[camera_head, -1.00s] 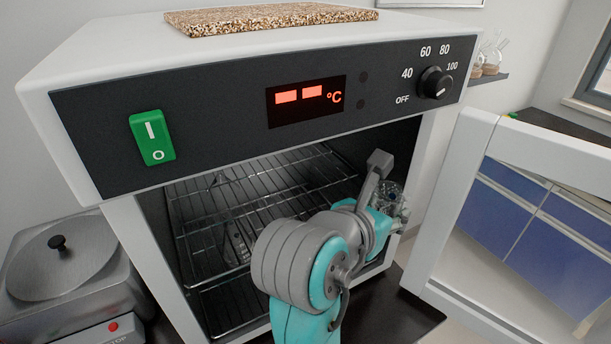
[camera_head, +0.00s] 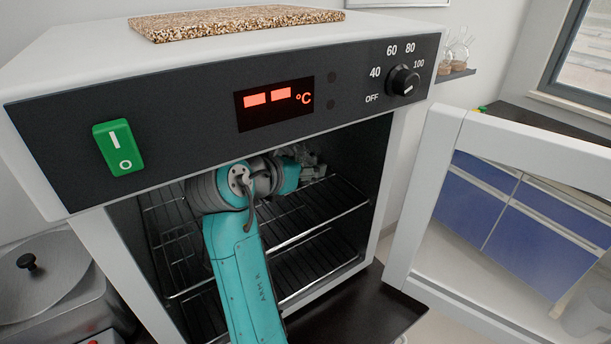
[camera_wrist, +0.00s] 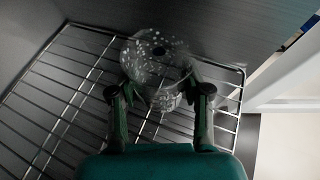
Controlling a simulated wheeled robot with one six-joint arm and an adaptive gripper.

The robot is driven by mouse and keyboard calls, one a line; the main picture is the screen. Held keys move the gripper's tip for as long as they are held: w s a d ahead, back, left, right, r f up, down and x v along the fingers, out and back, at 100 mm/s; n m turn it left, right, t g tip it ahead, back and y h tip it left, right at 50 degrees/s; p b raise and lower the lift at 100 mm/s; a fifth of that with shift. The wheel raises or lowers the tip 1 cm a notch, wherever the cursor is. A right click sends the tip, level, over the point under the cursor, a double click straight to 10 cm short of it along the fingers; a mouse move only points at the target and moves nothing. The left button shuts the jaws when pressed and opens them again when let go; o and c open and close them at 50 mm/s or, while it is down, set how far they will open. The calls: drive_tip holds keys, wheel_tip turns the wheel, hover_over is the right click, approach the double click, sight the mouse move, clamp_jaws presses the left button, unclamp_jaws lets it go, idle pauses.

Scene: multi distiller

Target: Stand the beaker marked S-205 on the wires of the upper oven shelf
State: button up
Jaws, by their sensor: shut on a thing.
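A clear glass beaker (camera_wrist: 154,72) with pale speckles shows in the wrist view, between the two fingers of my gripper (camera_wrist: 160,90). The gripper is shut on it, over the oven shelf wires. No S-205 mark can be read. In the head view my gripper (camera_head: 312,168) is inside the oven, just above the right part of the upper shelf (camera_head: 333,203). The beaker cannot be made out clearly there. The upper shelf wires also show in the wrist view (camera_wrist: 62,92). Whether the beaker's base touches them cannot be told.
The oven (camera_head: 195,100) is open, its door (camera_head: 445,135) swung out to the right. A lower shelf (camera_head: 322,255) lies beneath. The right part of the upper shelf looks bare. My arm hides much of the left interior. A metal bath (camera_head: 45,285) stands left.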

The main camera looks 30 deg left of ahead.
drive_tip(key=shift+f, duration=1.25)
drive_tip(key=shift+f, duration=0.1)
drive_tip(key=o, duration=1.1)
drive_tip(key=shift+o, duration=0.2)
drive_tip(key=shift+s, duration=0.15)
drive_tip(key=v, duration=0.7)
drive_tip(key=shift+s, duration=0.15)
